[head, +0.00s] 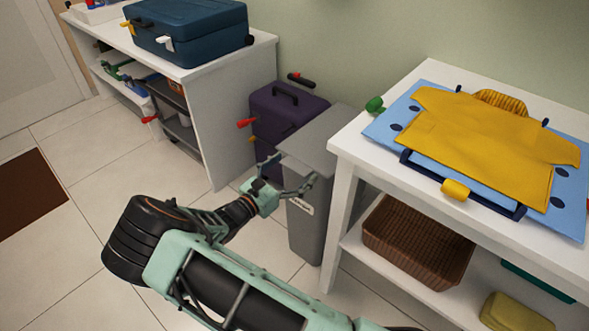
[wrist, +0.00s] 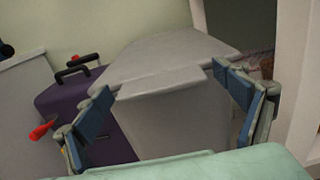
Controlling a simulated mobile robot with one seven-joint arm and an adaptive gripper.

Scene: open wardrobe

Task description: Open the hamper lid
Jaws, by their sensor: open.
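The grey hamper (head: 306,235) stands on the floor between a purple suitcase and the white table. Its flat grey lid (head: 325,138) lies shut on top, with a front lip that shows in the wrist view (wrist: 160,80). A small pale label is on the hamper's front. My gripper (head: 288,180) is open and empty in front of the hamper, near the lid's front edge. In the wrist view, my gripper's blue-padded fingers (wrist: 163,88) frame the lip from left and right. I cannot tell whether either finger touches it.
The purple suitcase (head: 284,115), with red-tipped parts, stands close on the hamper's left. The white table (head: 345,150) at right holds a yellow garment (head: 490,140) on a blue board; a brown basket (head: 415,245) sits on its lower shelf. Tiled floor (head: 90,215) is clear at left.

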